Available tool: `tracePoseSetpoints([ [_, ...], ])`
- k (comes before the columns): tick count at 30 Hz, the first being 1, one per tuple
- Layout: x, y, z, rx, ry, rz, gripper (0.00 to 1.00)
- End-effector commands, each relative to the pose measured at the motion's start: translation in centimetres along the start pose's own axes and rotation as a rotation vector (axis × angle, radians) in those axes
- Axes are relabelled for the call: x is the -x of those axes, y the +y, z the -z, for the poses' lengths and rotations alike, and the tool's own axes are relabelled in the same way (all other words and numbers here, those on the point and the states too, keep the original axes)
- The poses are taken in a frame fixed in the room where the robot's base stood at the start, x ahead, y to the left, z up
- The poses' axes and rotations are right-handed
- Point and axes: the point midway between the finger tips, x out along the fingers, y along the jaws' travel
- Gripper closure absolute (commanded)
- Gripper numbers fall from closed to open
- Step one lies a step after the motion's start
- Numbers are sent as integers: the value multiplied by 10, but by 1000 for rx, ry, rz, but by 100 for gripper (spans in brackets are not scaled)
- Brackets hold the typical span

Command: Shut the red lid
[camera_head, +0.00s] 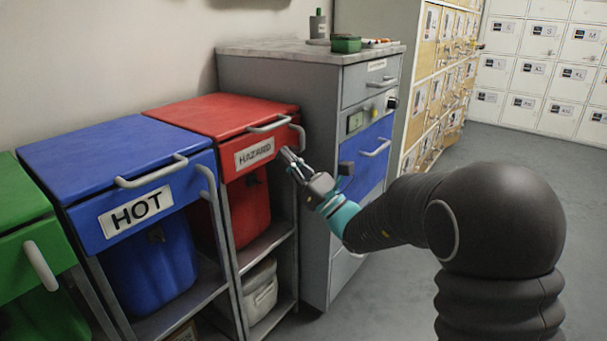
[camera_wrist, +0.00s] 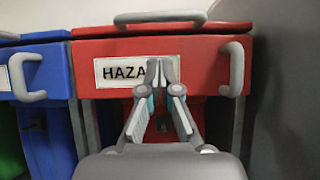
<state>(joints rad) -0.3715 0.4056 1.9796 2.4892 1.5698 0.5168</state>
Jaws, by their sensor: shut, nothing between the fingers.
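The red lid (camera_head: 212,112) lies flat, or nearly flat, over the HAZARD unit, with a grey handle (camera_head: 270,124) along its front edge. In the wrist view the lid's handle (camera_wrist: 160,17) is at the top, above a thin dark seam; I cannot tell whether the lid is fully seated. My gripper (camera_head: 287,153) is in front of the unit's right side, below handle height. In the wrist view its closed fingertips (camera_wrist: 159,64) are empty and overlap the HAZARD label (camera_wrist: 117,72). I cannot tell whether they touch the front.
A second grey handle (camera_wrist: 233,69) sticks out at the right of the red front. The blue HOT unit (camera_head: 105,160) stands left, with a green one (camera_head: 20,205) beyond. A grey cabinet (camera_head: 277,75) stands close on the right. Open floor (camera_head: 480,146) lies behind my arm.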

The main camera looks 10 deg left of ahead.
Motion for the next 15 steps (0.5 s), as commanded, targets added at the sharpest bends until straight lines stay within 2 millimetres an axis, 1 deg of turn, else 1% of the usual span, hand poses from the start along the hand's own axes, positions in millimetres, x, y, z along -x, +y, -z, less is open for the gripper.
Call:
tracePoseSetpoints([
  [1, -8, 0, -5, 2, -2, -1, 100],
  [3, -14, 0, -14, 2, -3, -1, 100],
  [6, -22, 0, -21, 1, -2, -1, 100],
  [10, -28, 0, -27, 1, -1, 0, 100],
  [15, -30, 0, -29, 0, 0, 0, 100],
])
